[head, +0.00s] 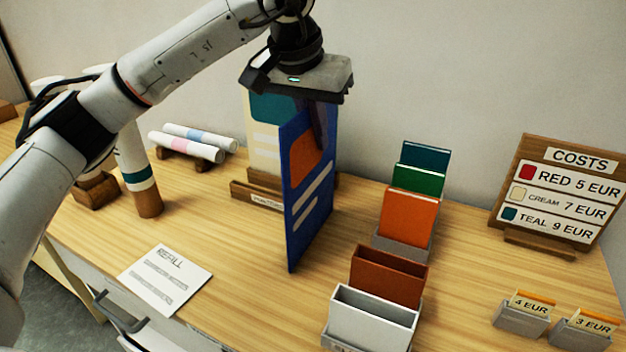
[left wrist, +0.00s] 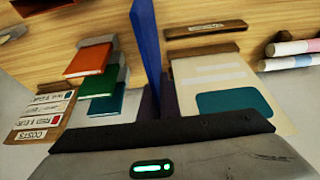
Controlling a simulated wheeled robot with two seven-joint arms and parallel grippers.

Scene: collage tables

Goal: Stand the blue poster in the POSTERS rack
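The blue poster (head: 309,190), with an orange block and white lines, hangs upright from my left gripper (head: 316,118) in the head view. The gripper is shut on its top edge. In the left wrist view the blue poster (left wrist: 147,45) shows nearly edge-on. The POSTERS rack (head: 262,197) is a low wooden holder behind the poster. A cream poster (head: 264,135) with a teal block stands in it. The blue poster hides the rack's middle and is in front of it; I cannot tell whether its lower edge touches the table. My right gripper is not in view.
Right of the poster stand holders with orange (head: 408,215), green and teal cards, and brown and white boxes (head: 371,318). A COSTS board (head: 556,188) stands at far right. Rolled tubes (head: 186,145) lie at back left. A REFILL sheet (head: 165,280) lies at front left.

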